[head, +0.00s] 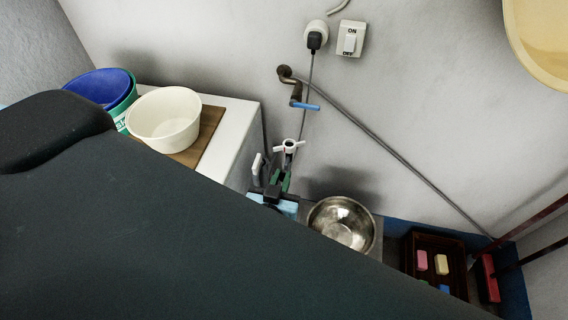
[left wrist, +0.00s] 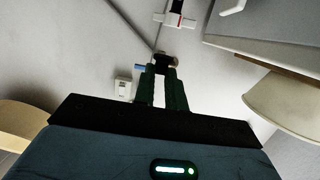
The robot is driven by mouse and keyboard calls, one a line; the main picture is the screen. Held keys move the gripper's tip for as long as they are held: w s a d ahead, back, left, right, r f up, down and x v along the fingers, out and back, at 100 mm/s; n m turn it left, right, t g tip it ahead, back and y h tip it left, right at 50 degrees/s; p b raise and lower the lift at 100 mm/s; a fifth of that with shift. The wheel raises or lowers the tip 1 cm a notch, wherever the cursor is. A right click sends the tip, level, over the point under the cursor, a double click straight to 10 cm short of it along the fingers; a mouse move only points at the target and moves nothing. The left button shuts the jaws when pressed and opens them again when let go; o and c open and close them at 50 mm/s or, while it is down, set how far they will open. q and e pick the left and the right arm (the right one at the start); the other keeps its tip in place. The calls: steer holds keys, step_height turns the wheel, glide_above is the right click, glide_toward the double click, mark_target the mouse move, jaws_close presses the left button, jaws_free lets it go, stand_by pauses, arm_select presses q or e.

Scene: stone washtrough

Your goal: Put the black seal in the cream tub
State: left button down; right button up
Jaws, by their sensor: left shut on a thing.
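The cream tub (head: 165,115) stands upright on a brown board at the left, on the white top; its inside looks empty. It also shows at the right edge of the left wrist view (left wrist: 288,102). My left gripper (head: 280,179), with green fingers, is to the right of the tub and apart from it. In the left wrist view its fingers (left wrist: 164,72) are shut on a small dark piece, the black seal (left wrist: 166,60), held at the tips. In the head view I cannot make the seal out clearly. My right gripper is not in view.
A tap with a white handle (head: 288,147) is close behind my left gripper. Blue and green tubs (head: 103,88) stand beside the cream tub. A steel bowl (head: 341,224) and a brown tray (head: 434,243) with soaps are to the right. My dark arm covers the foreground.

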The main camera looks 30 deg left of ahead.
arm_select(q)
steer(key=shift+s+d+r, duration=0.1)
steer(key=shift+s+d, duration=0.1)
steer(key=shift+s, duration=0.3)
